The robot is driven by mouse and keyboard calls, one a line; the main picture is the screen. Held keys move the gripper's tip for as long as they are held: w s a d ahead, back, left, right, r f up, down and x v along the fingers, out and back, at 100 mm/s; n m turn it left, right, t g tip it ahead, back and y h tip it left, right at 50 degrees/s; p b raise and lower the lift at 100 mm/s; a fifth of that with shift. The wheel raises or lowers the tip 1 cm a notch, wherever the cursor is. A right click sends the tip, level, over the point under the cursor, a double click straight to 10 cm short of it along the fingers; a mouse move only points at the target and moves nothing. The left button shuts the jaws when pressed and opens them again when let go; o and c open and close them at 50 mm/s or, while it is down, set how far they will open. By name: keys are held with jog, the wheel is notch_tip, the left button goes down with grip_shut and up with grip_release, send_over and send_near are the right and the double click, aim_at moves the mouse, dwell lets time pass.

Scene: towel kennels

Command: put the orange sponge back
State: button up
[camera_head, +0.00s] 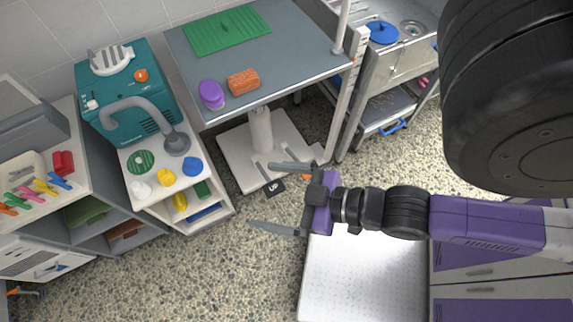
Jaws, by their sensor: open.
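The orange sponge (243,82) is a textured block lying on the grey table top (290,62), near its front edge. A purple rounded object (211,95) stands just left of it. My gripper (260,194) is open and empty, with its two grey fingers spread and pointing left. It is over the speckled floor, in front of the table and apart from the sponge. Nothing hides the sponge.
A green mat (226,28) lies at the back of the table. A teal machine with a grey hose (155,110) and a shelf unit (175,205) stand left. A steel sink unit (400,60) is at right. A white perforated surface (365,275) lies below my arm.

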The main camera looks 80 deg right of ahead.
jog(key=s+a+r+t+y, duration=0.1)
jog(key=s+a+r, duration=0.1)
jog(key=r, duration=0.3)
jog(key=shift+s+a, duration=0.35)
jog(key=shift+s, duration=0.25)
